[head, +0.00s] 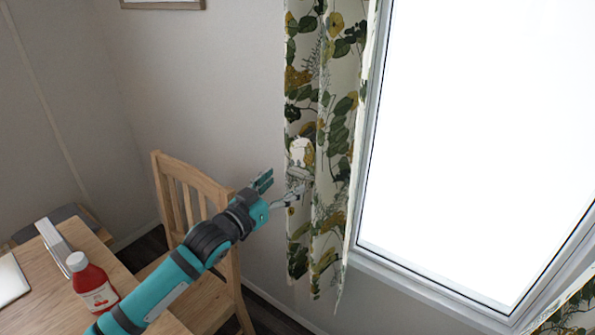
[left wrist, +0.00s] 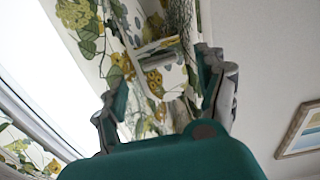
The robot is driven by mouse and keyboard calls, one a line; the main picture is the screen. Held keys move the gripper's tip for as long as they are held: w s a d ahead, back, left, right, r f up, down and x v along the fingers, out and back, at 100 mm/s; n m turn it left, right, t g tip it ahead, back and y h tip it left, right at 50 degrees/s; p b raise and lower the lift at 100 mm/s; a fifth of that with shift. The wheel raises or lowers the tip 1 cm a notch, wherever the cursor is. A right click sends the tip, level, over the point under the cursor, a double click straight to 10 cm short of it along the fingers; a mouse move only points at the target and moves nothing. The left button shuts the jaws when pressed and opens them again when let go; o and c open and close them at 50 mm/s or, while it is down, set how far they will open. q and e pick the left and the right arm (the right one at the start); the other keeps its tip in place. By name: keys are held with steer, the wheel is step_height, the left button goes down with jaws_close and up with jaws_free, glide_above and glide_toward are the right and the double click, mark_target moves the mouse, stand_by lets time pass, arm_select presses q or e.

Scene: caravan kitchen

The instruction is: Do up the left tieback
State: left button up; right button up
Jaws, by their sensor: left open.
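The left curtain (head: 325,130), white with green and mustard leaves, hangs loose along the left side of the window. A pale strap-like piece, which looks like the left tieback (head: 301,152), shows against the curtain's wall-side edge; its ends and fastening are too small to make out. In the left wrist view a pale patterned flap of it (left wrist: 163,74) hangs between the fingers. My left gripper (head: 282,187) is open at the curtain's left edge, just below the strap. The left wrist view shows its two fingers (left wrist: 160,85) spread, with nothing clearly gripped. My right gripper is out of view.
A wooden chair (head: 190,200) stands under my left arm. A table (head: 60,305) at lower left holds a red bottle (head: 92,284). The bright window (head: 480,130) is right of the curtain; another curtain (head: 575,315) shows at lower right. The wall left of the curtain is clear.

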mark_target(295, 175)
arm_select(q)
steer(key=x, duration=0.6)
steer(key=shift+w+d, duration=0.15)
steer(key=shift+d, duration=0.05)
jaws_close()
